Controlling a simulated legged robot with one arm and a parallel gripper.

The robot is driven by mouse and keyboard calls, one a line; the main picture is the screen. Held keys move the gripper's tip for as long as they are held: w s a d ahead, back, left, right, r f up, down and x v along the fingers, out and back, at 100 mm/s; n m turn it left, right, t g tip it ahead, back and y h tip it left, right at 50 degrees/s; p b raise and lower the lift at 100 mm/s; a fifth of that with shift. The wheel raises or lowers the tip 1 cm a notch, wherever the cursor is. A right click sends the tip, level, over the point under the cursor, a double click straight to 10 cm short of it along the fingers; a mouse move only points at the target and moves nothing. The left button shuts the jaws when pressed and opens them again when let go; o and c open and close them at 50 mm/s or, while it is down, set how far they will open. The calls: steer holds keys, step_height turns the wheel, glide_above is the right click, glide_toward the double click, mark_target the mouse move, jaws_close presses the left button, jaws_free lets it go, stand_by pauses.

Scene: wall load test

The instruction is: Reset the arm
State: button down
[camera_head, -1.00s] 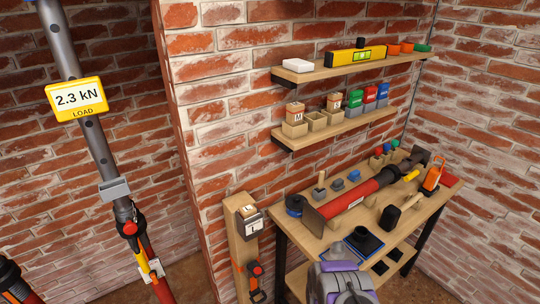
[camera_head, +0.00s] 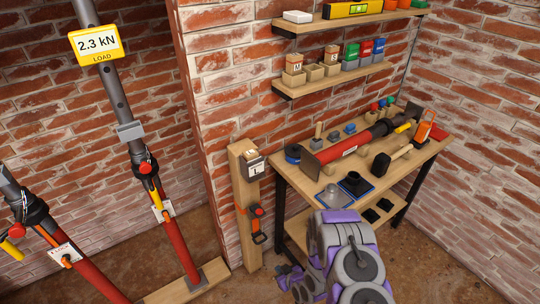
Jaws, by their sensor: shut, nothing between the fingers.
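My arm (camera_head: 345,262), grey and purple, shows at the bottom centre, folded in front of the workbench. My gripper (camera_head: 287,279) shows in part at its lower left, low over the dirt floor. It is shut and holds nothing. It touches no object that I can see.
The workbench (camera_head: 303,174) holds a red prop, a mallet and small parts. Two shelves (camera_head: 334,79) hang above it. A wooden post (camera_head: 244,200) stands by the brick corner. Red and grey props, one with a 2.3 kN load display (camera_head: 97,44), stand at left.

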steer(key=w+d+r+g+h, duration=0.1)
steer(key=w+d+r+h, duration=0.1)
steer(key=d+r, duration=0.3)
steer(key=w+d+r+g+h, duration=0.1)
steer(key=w+d+r, duration=0.1)
steer(key=r, duration=0.5)
steer(key=s+d+r+m+g+h, duration=0.1)
steer(key=s+d+r+m, duration=0.15)
steer(key=r, duration=0.65)
steer(key=s+d+r+m+g+h, duration=0.1)
steer(key=s+d+r+h, duration=0.15)
steer(key=r, duration=0.55)
steer(key=s+r+m+g, duration=0.1)
steer(key=s+r+g, duration=0.1)
steer(key=s+r, duration=0.5)
steer(key=s+a+r+m+g+y, duration=0.1)
steer(key=s+r, duration=0.6)
steer(key=s, duration=0.8)
steer(key=s+a+r+m+g, duration=0.1)
steer(key=s+r+g, duration=0.2)
steer(key=s+r, duration=0.4)
steer(key=s, duration=0.5)
steer(key=shift+r, duration=0.2)
steer(key=shift+m, duration=0.25)
